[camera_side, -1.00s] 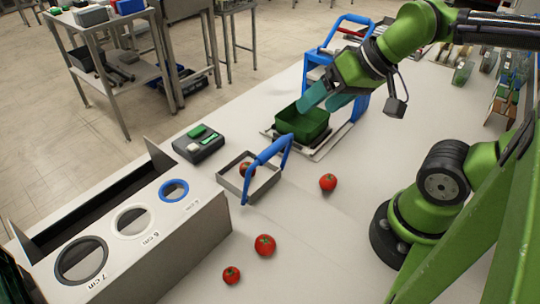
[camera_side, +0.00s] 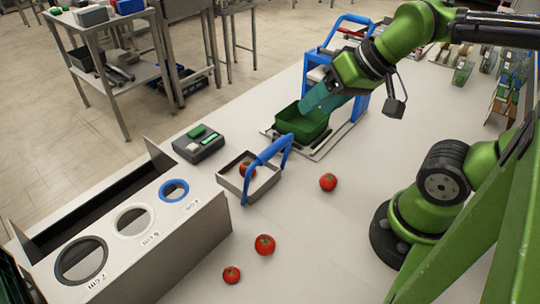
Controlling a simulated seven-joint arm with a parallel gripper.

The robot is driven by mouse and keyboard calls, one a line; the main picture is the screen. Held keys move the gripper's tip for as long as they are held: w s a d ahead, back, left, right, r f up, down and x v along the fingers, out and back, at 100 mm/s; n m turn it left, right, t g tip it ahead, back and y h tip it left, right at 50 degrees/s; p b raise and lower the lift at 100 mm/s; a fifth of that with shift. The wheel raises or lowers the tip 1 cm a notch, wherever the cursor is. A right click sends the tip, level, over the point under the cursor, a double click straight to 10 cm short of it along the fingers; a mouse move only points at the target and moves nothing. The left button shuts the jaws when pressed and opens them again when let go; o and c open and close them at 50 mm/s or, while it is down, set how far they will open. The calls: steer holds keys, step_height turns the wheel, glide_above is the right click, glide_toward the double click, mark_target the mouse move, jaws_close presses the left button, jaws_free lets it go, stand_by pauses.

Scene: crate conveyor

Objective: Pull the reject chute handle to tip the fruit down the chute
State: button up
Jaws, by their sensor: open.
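A small metal tray (camera_side: 264,190) with a blue handle (camera_side: 268,155) arching over it stands on the bench and holds a tomato (camera_side: 246,170). A blue frame (camera_side: 362,106) with a blue bar (camera_side: 345,20) stands further back. I cannot tell for sure which of these is the reject chute handle. My gripper (camera_side: 318,99) has teal fingers and is open, over the back of a green crate (camera_side: 303,124). It is apart from both blue handles. The fingers overlap in this view, and the space between them is mostly hidden.
Loose tomatoes lie at the middle (camera_side: 328,182) and front (camera_side: 265,245) of the bench. A sizing box (camera_side: 180,245) with three round holes stands at the left front. A dark device (camera_side: 198,146) with a green top sits left of the tray.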

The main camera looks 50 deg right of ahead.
steer(key=a+m+g, duration=0.1)
steer(key=a, duration=0.1)
steer(key=a+m+g, duration=0.1)
steer(key=a+m, duration=0.1)
steer(key=shift+s+h, duration=0.2)
steer(key=shift+h, duration=0.1)
steer(key=c, duration=1)
steer(key=m, duration=0.2)
steer(key=a+m, duration=0.1)
steer(key=s+m+g+h, duration=0.1)
steer(key=m, duration=0.1)
steer(key=shift+a+r+m, duration=0.2)
steer(key=shift+r+m, duration=0.05)
steer(key=shift+m, duration=0.05)
jaws_close()
steer(key=shift+s+r+m+g, duration=0.1)
steer(key=shift+s+m+g, duration=0.15)
steer(key=shift+m, duration=1.1)
steer(key=shift+s+r+m+g, duration=0.15)
steer(key=shift+s+m, duration=0.1)
steer(key=shift+m, duration=1.1)
steer(key=shift+f, duration=0.15)
